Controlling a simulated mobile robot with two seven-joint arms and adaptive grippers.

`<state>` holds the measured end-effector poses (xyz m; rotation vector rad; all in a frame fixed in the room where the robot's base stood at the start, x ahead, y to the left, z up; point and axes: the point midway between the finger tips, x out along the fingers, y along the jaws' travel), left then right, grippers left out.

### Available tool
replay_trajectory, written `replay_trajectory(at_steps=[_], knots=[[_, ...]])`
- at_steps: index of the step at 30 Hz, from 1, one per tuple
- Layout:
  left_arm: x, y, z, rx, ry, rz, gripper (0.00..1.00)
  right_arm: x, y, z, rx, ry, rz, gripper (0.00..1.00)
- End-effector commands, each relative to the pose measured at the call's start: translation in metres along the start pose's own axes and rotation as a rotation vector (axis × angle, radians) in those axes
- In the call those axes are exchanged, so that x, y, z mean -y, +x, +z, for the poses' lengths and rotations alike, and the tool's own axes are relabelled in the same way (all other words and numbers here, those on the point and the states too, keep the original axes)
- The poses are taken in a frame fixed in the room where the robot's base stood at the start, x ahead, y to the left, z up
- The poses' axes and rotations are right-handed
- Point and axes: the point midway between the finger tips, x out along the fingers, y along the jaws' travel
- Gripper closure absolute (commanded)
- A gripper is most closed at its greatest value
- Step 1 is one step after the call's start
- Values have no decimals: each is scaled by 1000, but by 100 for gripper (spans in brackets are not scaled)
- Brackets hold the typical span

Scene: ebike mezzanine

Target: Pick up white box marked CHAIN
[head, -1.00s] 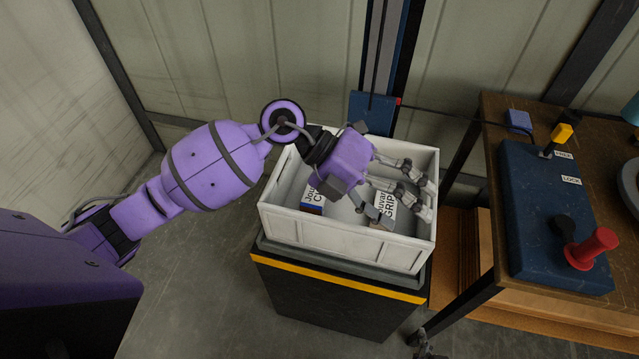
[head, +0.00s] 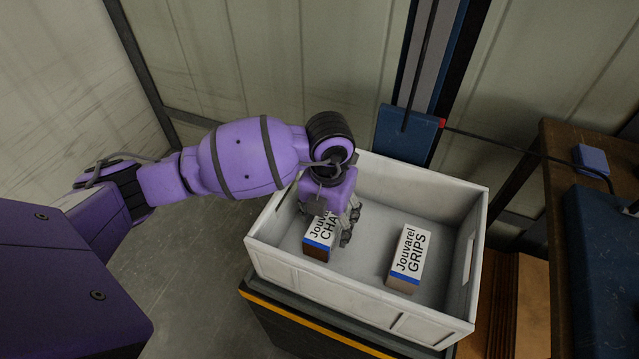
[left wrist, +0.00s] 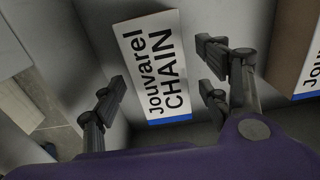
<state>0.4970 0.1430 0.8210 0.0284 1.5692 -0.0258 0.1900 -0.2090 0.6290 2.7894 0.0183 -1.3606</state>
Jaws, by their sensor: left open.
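The white box marked CHAIN (head: 319,237), with a blue band at one end, lies in the left part of a white open crate (head: 352,293). In the left wrist view the CHAIN box (left wrist: 158,65) shows between the spread fingers. My left gripper (head: 335,222) points down into the crate over this box and hides part of it. In the left wrist view the left gripper (left wrist: 165,90) is open, with nothing between its pads that looks gripped. My right gripper is not in view.
A second white box marked GRIPS (head: 408,252) lies to the right in the same crate; its edge shows in the left wrist view (left wrist: 309,75). The crate stands on a dark bin with a yellow stripe (head: 310,328). A wooden bench (head: 570,150) stands at the right.

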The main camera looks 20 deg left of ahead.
Motion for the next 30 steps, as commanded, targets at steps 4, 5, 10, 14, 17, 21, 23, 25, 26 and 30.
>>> replay_trajectory(at_steps=[4, 5, 10, 14, 17, 21, 23, 25, 26, 30], knots=[[1, 18, 1, 2, 0, -2, 31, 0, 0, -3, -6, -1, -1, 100], [1, 20, 1, 2, 0, -2, 31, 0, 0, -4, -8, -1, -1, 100], [0, 21, 1, 2, 1, -2, 31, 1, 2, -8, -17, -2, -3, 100], [0, 21, 0, 1, 0, -2, 46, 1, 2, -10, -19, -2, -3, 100], [0, 21, 0, 1, 0, -2, 59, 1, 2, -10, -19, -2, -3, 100], [0, 21, 0, 0, 0, -2, 77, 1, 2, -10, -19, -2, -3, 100], [0, 21, 0, 0, 0, -2, 85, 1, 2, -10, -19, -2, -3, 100], [0, 21, 0, 1, 0, -2, 90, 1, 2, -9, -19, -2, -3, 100], [0, 21, 0, 1, 0, -2, 90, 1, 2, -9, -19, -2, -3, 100], [0, 20, 0, 0, 0, -2, 90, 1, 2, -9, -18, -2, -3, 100]])
